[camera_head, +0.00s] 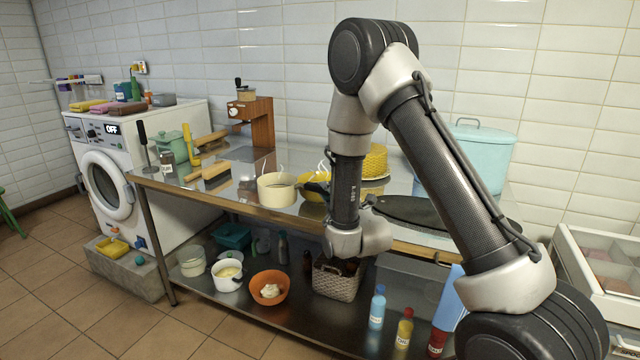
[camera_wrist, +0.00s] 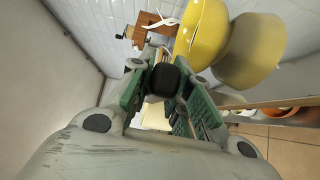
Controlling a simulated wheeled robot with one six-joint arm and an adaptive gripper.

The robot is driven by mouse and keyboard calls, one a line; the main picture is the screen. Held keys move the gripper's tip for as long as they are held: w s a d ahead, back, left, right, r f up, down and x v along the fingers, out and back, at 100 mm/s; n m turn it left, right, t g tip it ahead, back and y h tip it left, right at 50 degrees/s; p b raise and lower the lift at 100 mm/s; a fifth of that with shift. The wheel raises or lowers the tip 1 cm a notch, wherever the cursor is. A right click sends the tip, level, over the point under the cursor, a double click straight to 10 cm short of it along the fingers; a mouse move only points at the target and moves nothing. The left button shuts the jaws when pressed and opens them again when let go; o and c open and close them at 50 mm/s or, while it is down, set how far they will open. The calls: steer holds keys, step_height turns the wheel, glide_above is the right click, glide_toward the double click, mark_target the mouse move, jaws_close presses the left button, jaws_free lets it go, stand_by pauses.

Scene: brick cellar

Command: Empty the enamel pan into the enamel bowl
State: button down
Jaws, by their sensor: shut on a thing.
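The cream enamel pan (camera_head: 277,191) is upright and about level over the front of the steel table, left of my arm. Its contents cannot be made out. My gripper (camera_wrist: 165,82) is shut on the pan's dark handle in the wrist view. Part of the cream pan (camera_wrist: 155,117) shows beyond the fingers. In the head view my gripper is mostly hidden by my arm. The yellow enamel bowl (camera_head: 312,197) is right of the pan, partly hidden behind the dark handle and my arm. In the wrist view the yellow bowl (camera_wrist: 200,32) is beside the fingers, with a yellow reflection.
Brushes (camera_head: 207,172), a wooden grinder (camera_head: 254,120) and a green pot (camera_head: 172,146) stand left and behind on the table. A yellow round thing (camera_head: 375,161) and a pale blue lidded container (camera_head: 480,158) are behind my arm. The lower shelf holds an orange bowl (camera_head: 268,288) and bottles.

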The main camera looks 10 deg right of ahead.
steer(key=shift+a+f, duration=0.1)
steer(key=shift+f, duration=0.1)
steer(key=shift+r, duration=2.9)
steer(key=shift+s+a, duration=0.1)
steer(key=shift+s, duration=0.05)
